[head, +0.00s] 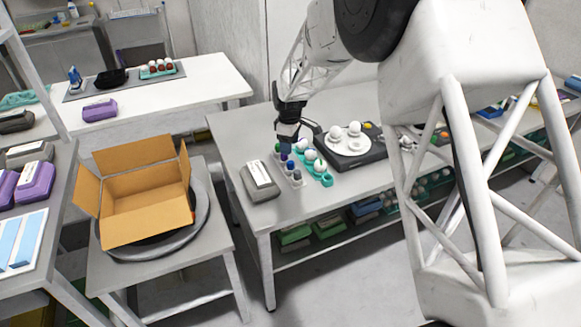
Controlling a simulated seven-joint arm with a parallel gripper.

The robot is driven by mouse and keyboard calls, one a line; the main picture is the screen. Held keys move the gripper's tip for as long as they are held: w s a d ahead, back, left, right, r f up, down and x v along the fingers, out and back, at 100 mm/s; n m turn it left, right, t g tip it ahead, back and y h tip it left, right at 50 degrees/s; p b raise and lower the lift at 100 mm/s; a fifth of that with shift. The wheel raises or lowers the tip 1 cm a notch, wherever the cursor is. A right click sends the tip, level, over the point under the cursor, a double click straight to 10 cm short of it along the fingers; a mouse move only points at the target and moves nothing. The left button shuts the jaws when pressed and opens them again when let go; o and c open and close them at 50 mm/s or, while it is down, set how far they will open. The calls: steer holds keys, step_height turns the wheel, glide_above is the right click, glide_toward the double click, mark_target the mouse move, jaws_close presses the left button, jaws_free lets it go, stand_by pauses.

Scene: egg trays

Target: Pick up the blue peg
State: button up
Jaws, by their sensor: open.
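The blue peg (290,165) stands upright in a small pale rack (295,184) on the grey table. A green-topped peg (277,147) and a grey peg (297,174) stand in the same row. My gripper (287,143) is open and points down just above the row, near the blue peg. Its fingertips are small and dark here, and I cannot tell whether they touch a peg. They partly cover the back of the row.
A teal egg tray (327,180) with white eggs stands close to the right of the pegs. A black device (357,158) holding eggs is farther right. A grey box (260,182) lies to the left. An open cardboard box (146,215) stands on the left stand.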

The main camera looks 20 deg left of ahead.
mark_target(290, 162)
steer(key=shift+f, duration=1.15)
steer(key=shift+s+d+f, duration=0.1)
steer(key=shift+d+f, duration=0.05)
steer(key=shift+f, duration=1.15)
steer(key=shift+s+d+f, duration=0.1)
steer(key=shift+f, duration=1.2)
steer(key=shift+c, duration=0.2)
steer(key=c, duration=1)
